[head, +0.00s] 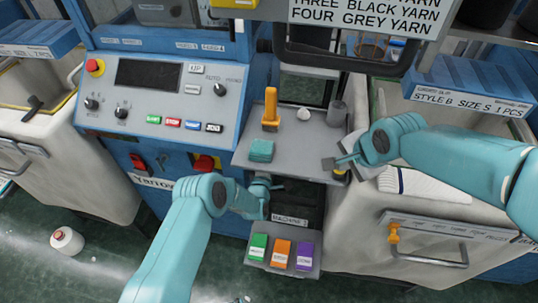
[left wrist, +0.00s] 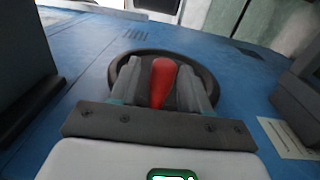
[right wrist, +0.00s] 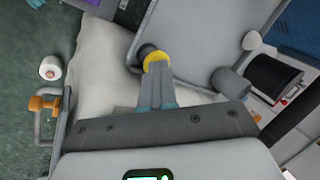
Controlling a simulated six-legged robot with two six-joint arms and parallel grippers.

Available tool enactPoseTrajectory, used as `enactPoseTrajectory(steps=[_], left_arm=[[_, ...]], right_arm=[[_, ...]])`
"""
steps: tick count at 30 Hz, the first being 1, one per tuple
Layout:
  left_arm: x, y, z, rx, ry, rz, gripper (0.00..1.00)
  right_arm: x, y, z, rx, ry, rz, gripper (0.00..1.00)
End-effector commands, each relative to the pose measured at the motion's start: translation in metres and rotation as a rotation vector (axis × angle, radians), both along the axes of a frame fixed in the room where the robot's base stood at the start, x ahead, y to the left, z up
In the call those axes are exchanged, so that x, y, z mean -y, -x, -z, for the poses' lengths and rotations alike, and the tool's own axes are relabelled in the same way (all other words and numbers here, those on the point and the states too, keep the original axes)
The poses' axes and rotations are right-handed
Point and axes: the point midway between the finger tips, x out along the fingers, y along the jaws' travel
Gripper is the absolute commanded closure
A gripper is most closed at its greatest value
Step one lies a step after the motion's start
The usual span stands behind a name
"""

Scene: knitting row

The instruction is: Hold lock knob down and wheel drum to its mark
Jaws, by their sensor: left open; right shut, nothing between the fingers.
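A dark knob with a yellow ring (right wrist: 155,58) sits at the edge of the grey shelf; a bit of its yellow also shows in the head view (head: 341,176). My right gripper (right wrist: 157,72) is shut and empty, its fingertips at the ringed knob; I cannot tell how hard they press. A red handle (left wrist: 163,78) stands on a dark round wheel (left wrist: 205,78) against a blue panel. My left gripper (left wrist: 160,70) is open, one finger on each side of the handle. In the head view the left fingers and the wheel are hidden below the shelf. I cannot make out a drum mark.
The grey shelf (head: 300,150) carries an orange handle (head: 270,108), a teal block (head: 261,150) and a grey cylinder (head: 337,112). Green, orange and purple blocks (head: 282,252) stand below. A blue control console (head: 165,95) is at left. A white spool (head: 66,240) lies on the floor.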

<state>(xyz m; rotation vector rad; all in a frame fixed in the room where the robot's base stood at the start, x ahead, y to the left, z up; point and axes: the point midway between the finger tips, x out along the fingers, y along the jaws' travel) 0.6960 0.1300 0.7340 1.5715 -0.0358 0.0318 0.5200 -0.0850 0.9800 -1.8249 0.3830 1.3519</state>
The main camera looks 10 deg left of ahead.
Motion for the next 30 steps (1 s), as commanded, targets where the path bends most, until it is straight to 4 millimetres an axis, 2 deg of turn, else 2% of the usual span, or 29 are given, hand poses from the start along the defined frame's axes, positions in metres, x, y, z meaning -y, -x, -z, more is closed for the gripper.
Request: enactPoseTrajectory(steps=[9, 10, 14, 20, 30], left_arm=[[0.000, -0.003, 0.001, -0.001, 0.000, 0.001, 0.53], [0.000, -0.003, 0.001, -0.001, 0.000, 0.001, 0.57], [0.000, -0.003, 0.001, -0.001, 0.000, 0.000, 0.99], [0.000, -0.003, 0.003, 0.014, 0.000, 0.000, 1.00], [0.000, -0.002, 0.014, 0.153, 0.001, 0.000, 1.00]], right_arm=[[0.000, 0.001, 0.003, -0.007, 0.003, -0.002, 1.00], [0.000, 0.001, 0.003, -0.007, 0.003, -0.002, 1.00], [0.000, 0.001, 0.003, -0.007, 0.003, -0.002, 1.00], [0.000, 0.001, 0.003, -0.007, 0.003, -0.002, 1.00], [0.000, 0.002, 0.003, -0.009, 0.003, -0.001, 1.00]])
